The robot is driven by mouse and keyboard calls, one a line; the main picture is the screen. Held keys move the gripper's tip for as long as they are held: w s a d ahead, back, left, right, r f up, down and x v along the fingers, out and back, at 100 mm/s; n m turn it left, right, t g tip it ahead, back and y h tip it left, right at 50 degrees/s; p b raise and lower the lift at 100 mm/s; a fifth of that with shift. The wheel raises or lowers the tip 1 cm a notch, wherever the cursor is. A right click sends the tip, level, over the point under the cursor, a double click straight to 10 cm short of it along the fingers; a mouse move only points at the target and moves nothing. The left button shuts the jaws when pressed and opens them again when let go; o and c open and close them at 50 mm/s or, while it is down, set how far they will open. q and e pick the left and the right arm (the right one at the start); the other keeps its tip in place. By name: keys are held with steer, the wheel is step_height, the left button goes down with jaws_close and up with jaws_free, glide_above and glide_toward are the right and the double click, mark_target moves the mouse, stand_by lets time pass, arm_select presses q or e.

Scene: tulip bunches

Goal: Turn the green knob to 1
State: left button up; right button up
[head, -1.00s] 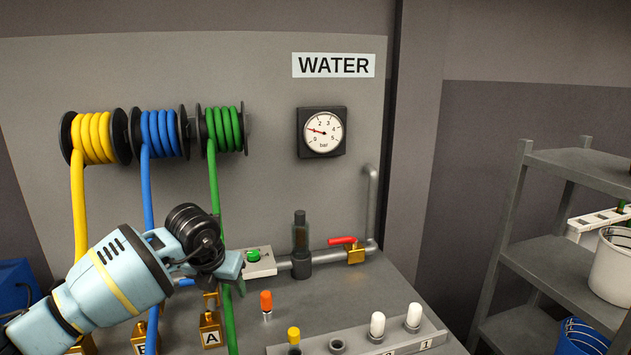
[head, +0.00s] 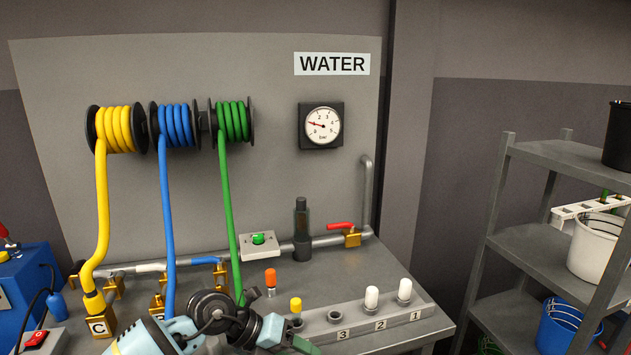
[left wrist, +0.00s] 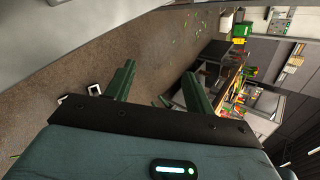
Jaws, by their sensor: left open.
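The green knob (head: 258,239) sits on a pale square plate (head: 248,249) by the grey pipe, left of the dark upright cylinder. In the head view it is small and its setting marks cannot be read. My left gripper (head: 297,346) is low in the head view, below and apart from the knob, partly cut off by the bottom edge. In the left wrist view its two green fingers (left wrist: 157,84) are spread with nothing between them; the knob is not seen there. My right gripper is not in view.
A green hose (head: 230,200) hangs just left of the knob plate. A red-handled valve (head: 345,228) is on the pipe to the right. A grey rail (head: 370,321) with numbered sockets and white plugs stands in front. A pressure gauge (head: 322,125) is on the wall.

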arm_select(q)
steer(key=s+d+n+h, duration=0.4)
steer(key=s+d+h, duration=0.2)
steer(key=s+a+f+n+t+y, duration=0.4)
steer(key=a+f+n+t, duration=0.25)
steer(key=n, duration=0.55)
steer(key=s+a+f+n+t+y, duration=0.3)
steer(key=a+f+n+t+y, duration=0.35)
steer(key=n, duration=0.65)
steer(key=s+a+f+n+g+y, duration=0.1)
steer(key=s+a+f+n+g, duration=0.1)
steer(key=s+a+f, duration=0.3)
steer(key=s+a+f+n+g+y, duration=0.2)
steer(key=s+a+f+n, duration=0.3)
steer(key=s, duration=0.8)
step_height(320, 180, down, 2)
steer(key=shift+n+g, duration=0.3)
steer(key=shift+g, duration=0.3)
steer(key=shift+s, duration=0.15)
